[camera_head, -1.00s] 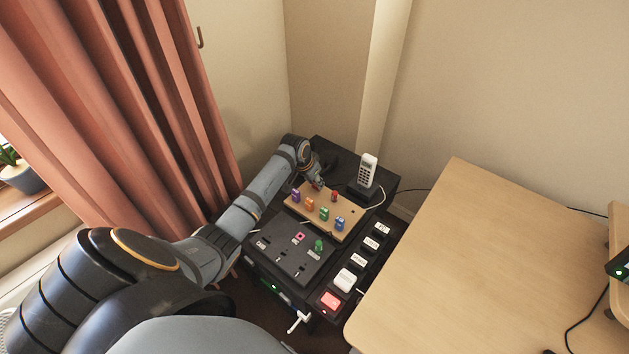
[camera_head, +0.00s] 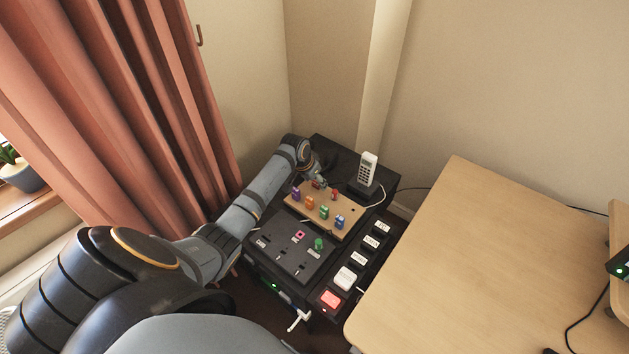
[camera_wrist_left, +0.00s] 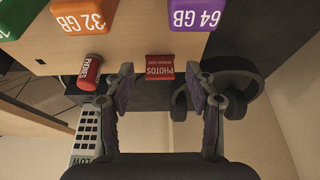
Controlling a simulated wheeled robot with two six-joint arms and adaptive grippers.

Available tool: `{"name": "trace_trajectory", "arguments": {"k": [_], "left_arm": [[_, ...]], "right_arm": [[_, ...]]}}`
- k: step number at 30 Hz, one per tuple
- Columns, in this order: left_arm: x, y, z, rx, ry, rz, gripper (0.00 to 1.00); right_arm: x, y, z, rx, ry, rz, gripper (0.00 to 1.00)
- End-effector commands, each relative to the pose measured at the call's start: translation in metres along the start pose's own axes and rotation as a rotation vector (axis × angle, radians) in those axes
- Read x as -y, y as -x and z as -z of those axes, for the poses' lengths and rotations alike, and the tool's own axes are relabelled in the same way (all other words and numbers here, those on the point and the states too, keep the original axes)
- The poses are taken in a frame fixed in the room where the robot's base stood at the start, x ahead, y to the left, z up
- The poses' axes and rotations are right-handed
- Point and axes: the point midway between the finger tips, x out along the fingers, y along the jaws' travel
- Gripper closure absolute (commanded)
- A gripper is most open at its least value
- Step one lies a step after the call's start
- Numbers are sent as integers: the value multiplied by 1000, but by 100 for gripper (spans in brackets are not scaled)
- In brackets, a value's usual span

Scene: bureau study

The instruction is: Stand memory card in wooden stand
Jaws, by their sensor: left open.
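The wooden stand (camera_head: 343,206) lies on the black cabinet, with purple, orange, green and blue blocks upright along its front. In the left wrist view a small red memory card lettered PHOTOS (camera_wrist_left: 160,67) is at the stand's edge (camera_wrist_left: 122,48). How deep it sits there is hidden. My left gripper (camera_wrist_left: 160,80) is open, with one finger on each side of this card and a gap beside each. In the head view the gripper (camera_head: 320,183) is small at the stand's far left edge. My right gripper is out of view.
Another red piece (camera_head: 334,194) stands close by, right of the gripper. A white cordless phone (camera_head: 368,169) stands behind right. A black panel (camera_head: 277,256) with slots and a green key lies in front. A pale desk (camera_head: 490,260) is at right, a curtain (camera_head: 115,100) at left.

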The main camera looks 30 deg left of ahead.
Motion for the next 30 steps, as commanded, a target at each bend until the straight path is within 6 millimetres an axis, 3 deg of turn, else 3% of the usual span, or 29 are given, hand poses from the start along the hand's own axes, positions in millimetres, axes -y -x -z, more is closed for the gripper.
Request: {"name": "trace_trajectory", "arguments": {"k": [8,21,30], "left_arm": [[1,8,0,-1,-1,1,45],[1,103,0,-2,-2,3,45],[0,120,0,1,0,0,45]], "right_arm": [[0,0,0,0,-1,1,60],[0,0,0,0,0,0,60],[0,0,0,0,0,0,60]]}}
